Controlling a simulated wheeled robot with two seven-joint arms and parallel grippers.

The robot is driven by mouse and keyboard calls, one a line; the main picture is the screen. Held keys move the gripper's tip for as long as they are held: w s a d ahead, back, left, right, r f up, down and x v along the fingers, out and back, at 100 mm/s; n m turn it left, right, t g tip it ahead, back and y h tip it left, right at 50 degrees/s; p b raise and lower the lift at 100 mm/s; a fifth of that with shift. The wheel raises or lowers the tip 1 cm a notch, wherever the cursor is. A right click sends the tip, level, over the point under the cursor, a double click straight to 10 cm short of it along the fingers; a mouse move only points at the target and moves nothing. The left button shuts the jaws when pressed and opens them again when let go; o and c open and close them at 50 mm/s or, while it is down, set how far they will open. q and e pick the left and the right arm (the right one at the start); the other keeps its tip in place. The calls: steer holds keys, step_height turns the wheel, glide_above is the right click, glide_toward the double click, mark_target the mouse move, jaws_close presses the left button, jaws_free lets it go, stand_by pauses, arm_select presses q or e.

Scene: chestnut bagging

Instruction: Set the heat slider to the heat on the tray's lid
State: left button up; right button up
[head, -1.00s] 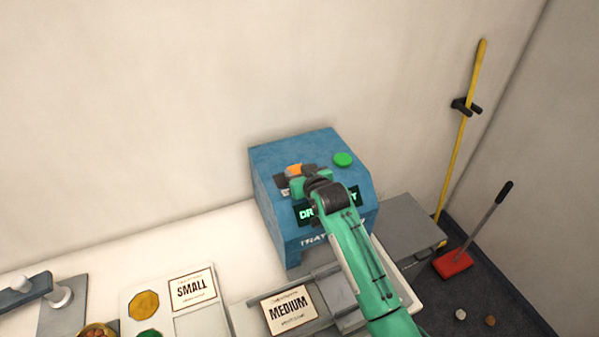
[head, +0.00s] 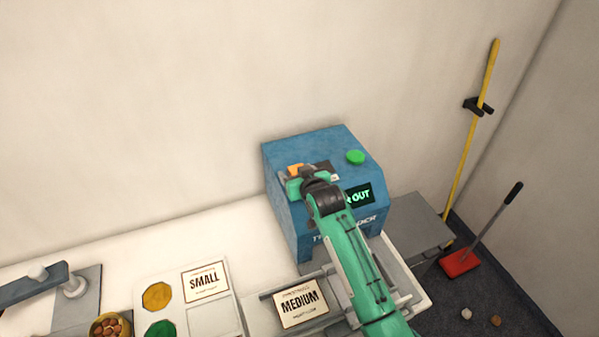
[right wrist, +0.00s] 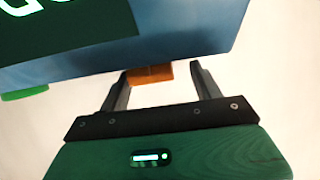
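The blue machine (head: 285,200) stands against the wall, with a dark slider panel (head: 326,168) on its top. The orange slider knob (head: 296,169) sits toward the left end of that panel. My right gripper (head: 297,178) is at the knob; in the right wrist view the orange knob (right wrist: 150,73) lies between the spread fingers (right wrist: 158,72), nearer the left one, with a clear gap to the right one. Contact with the left finger cannot be told. A card (head: 300,304) reading MEDIUM lies on the tray before the machine; its small line is unreadable. My left gripper is out of view.
A green button (head: 355,157) is right of the slider. The lit display (head: 360,196) is partly hidden by my right arm, showing "OUT". A SMALL card (head: 205,282), coloured discs and a bowl of chestnuts (head: 110,327) are at left. The wall behind is bare.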

steer(key=shift+s+d, duration=0.15)
steer(key=shift+d, duration=0.15)
steer(key=shift+s+d+r, duration=0.15)
steer(key=shift+s, duration=0.15)
steer(key=b+v, duration=0.4)
steer(key=v, duration=0.8)
steer(key=shift+s+r, duration=0.25)
steer(key=shift+s, duration=0.1)
